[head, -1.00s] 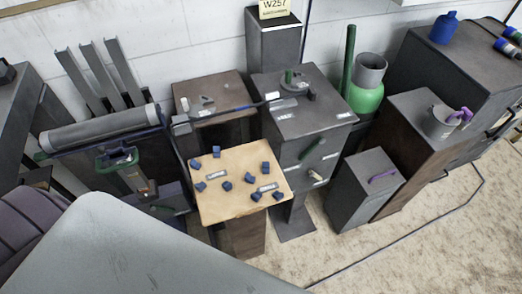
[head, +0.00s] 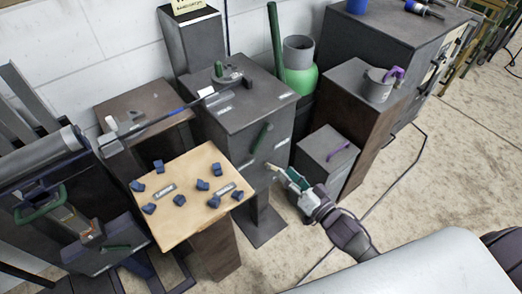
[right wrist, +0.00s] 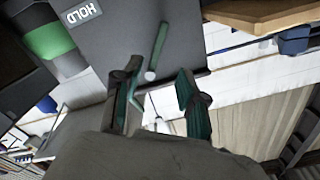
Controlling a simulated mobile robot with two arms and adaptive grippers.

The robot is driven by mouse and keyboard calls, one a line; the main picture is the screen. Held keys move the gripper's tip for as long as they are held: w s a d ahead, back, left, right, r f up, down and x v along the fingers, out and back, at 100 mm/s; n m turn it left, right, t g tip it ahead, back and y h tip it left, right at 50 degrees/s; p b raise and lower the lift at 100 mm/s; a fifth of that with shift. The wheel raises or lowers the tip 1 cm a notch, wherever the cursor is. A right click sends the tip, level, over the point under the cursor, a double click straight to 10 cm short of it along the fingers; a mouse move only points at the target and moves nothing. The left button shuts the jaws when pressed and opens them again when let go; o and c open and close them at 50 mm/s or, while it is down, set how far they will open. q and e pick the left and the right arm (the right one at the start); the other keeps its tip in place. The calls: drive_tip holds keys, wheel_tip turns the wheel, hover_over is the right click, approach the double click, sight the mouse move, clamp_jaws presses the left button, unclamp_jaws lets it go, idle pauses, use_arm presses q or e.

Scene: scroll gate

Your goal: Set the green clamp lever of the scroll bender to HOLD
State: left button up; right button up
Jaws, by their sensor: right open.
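The scroll bender (head: 245,105) is a dark grey cabinet in the middle of the head view. Its green clamp lever (head: 262,137) sits on the front face, slanting down to the left. In the right wrist view the lever (right wrist: 159,45) shows beyond the fingers, and a HOLD label (right wrist: 85,12) appears upside down, off to one side of it. The lever does not point at that label. My right gripper (head: 284,175) is open and empty, in front of and below the lever, apart from it. Its two fingers (right wrist: 160,92) stand either side of a gap. My left gripper is not in view.
A wooden-topped stand (head: 205,215) with several blue blocks is left of the bender. A low grey box (head: 325,150) with a purple handle stands to its right. A green gas cylinder (head: 300,78) is behind.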

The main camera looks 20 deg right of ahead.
sight(258, 146)
drive_tip(key=x, duration=1.2)
drive_tip(key=shift+w+a+f, duration=0.1)
drive_tip(key=shift+w+a, duration=0.05)
drive_tip(key=shift+w, duration=0.2)
drive_tip(key=shift+c, duration=0.4)
clamp_jaws()
